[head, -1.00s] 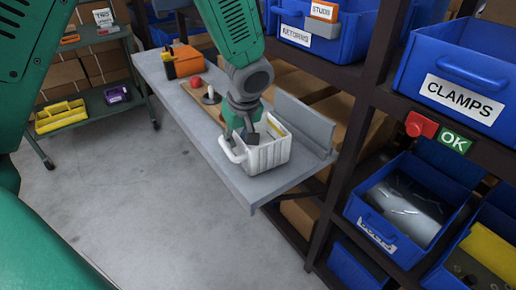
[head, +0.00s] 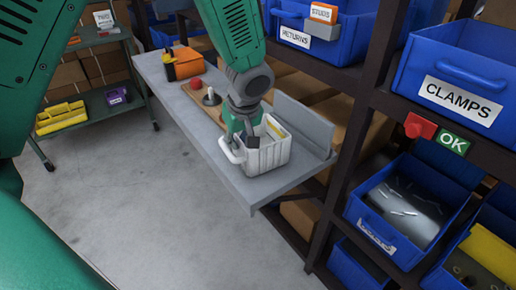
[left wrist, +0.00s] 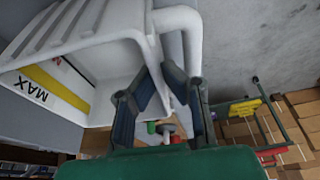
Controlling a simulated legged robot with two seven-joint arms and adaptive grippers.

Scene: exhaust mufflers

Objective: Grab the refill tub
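The refill tub (head: 265,156) is a white ribbed box with a looped side handle. It stands upright near the front end of the grey shelf. In the left wrist view the tub (left wrist: 125,60) shows a yellow strip and the word MAX inside. My left gripper (head: 243,143) points down at the tub's handle side, one finger inside the rim. In the left wrist view the fingertips (left wrist: 164,72) are drawn close together, with the white wall by the handle between them. The exact contact is partly hidden. My right gripper is not in view.
Behind the tub on the shelf (head: 195,122) are a wooden board with a red knob (head: 196,83) and an orange box (head: 187,60). A grey upright ledge (head: 302,125) borders the tub's right side. A rack with blue bins (head: 455,85) stands right; open floor lies left.

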